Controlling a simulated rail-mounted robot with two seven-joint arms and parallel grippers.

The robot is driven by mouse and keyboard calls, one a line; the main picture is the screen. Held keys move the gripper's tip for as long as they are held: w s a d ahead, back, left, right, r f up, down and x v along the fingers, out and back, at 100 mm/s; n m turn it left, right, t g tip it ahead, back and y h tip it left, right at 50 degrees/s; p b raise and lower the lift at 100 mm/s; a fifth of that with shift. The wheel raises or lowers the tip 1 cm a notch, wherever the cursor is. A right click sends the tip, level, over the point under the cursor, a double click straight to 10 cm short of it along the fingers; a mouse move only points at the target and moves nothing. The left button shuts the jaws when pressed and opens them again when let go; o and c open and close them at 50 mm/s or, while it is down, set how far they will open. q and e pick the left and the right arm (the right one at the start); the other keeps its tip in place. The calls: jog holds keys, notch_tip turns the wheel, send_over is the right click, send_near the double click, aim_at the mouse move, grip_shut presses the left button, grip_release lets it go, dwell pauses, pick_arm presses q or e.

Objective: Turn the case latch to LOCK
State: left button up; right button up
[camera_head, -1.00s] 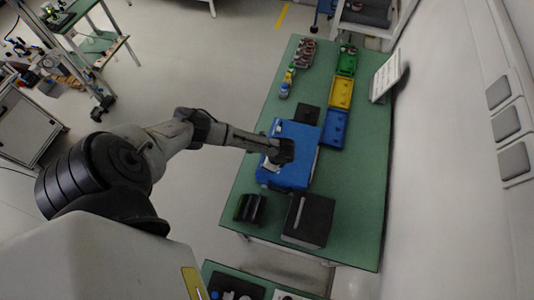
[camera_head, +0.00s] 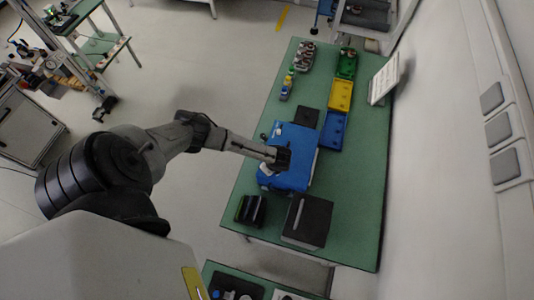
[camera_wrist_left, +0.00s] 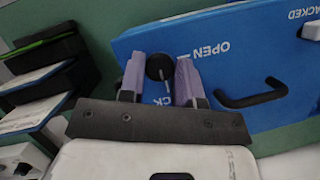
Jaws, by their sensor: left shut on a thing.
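The blue case (camera_head: 297,139) lies on the green table, and its lid also fills the upper part of the left wrist view (camera_wrist_left: 250,58). The lid carries upside-down white lettering, with OPEN beside the latch. The case latch is a black round-topped knob (camera_wrist_left: 158,66) in the left wrist view. My left gripper (camera_wrist_left: 160,72) is shut on this latch, one greyish-purple finger on each side. In the head view the gripper (camera_head: 279,158) is over the case's near part and hides the latch. A LOCK mark cannot be made out. My right gripper is not in view.
A black curved handle (camera_wrist_left: 250,98) stands on the lid beside the latch. Yellow (camera_head: 340,95) and blue (camera_head: 333,131) bins line the case's far right. A black box (camera_head: 307,221) and a smaller black item (camera_head: 251,210) stand nearer.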

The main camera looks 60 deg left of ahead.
pick_arm(q)
jog(key=o, duration=0.9)
jog(key=shift+o, duration=0.2)
jog(key=v, duration=1.3)
jog(key=shift+d+r+b, duration=0.25)
jog(key=shift+r+b, duration=0.05)
jog(key=shift+b, duration=0.1)
